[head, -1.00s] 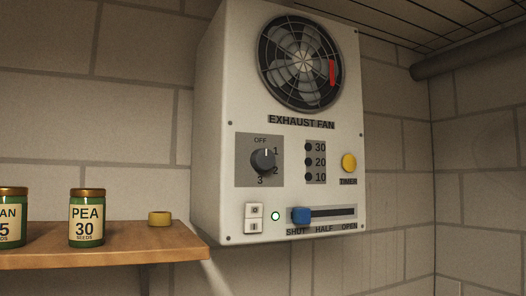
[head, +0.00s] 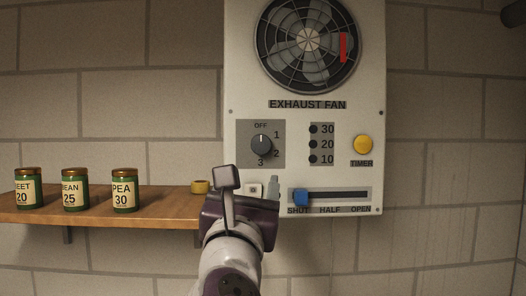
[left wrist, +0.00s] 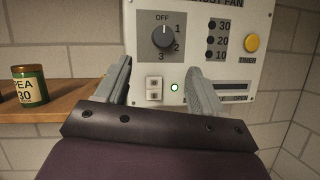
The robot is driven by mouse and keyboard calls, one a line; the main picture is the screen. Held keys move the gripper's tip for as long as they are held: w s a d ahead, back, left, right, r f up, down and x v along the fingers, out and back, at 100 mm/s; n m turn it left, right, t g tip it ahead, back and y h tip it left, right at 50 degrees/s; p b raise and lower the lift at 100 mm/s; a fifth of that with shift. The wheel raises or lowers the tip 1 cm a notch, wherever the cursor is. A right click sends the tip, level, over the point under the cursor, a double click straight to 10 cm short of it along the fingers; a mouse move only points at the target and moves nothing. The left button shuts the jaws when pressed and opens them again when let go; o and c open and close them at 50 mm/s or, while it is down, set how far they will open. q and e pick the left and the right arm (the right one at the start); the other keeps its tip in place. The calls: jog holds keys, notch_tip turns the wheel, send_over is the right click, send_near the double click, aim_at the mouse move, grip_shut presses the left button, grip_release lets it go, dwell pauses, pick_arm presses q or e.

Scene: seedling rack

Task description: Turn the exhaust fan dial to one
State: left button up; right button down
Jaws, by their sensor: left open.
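The exhaust fan dial (head: 261,145) is a round dark knob on a grey plate, marked OFF, 1, 2 and 3. Its white line points up towards OFF. It also shows in the left wrist view (left wrist: 163,37), above and beyond the fingers. My left gripper (head: 249,183) is open and empty, in front of the panel's lower left and below the dial. In the left wrist view its two fingers (left wrist: 157,75) stand apart, with the dial above the gap. It is not touching the dial. My right gripper is not in view.
The white fan panel (head: 303,92) hangs on a block wall. A wooden shelf (head: 100,210) at left holds several seed jars.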

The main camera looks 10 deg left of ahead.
aim_at(260, 147)
pick_arm(q)
jog(key=p+x, duration=0.2)
jog(key=x, duration=0.1)
jog(key=d+p+x, duration=0.1)
jog(key=p+x, duration=0.1)
jog(key=x, duration=0.1)
jog(key=r+p+x, duration=0.1)
jog(key=p+x, duration=0.2)
jog(key=shift+w+d+r, duration=0.15)
jog(key=shift+w+d, duration=0.1)
jog(key=w+a, duration=0.1)
jog(key=w+a+p, duration=0.1)
jog(key=shift+w, duration=0.25)
jog(key=shift+a, duration=0.1)
jog(key=shift+s+d, duration=0.2)
jog(key=shift+d, duration=0.1)
jog(key=shift+c, duration=1.2)
jog(key=shift+d, duration=0.2)
jog(key=c, duration=0.6)
jog(key=shift+c, duration=1.1)
jog(key=shift+a, duration=0.1)
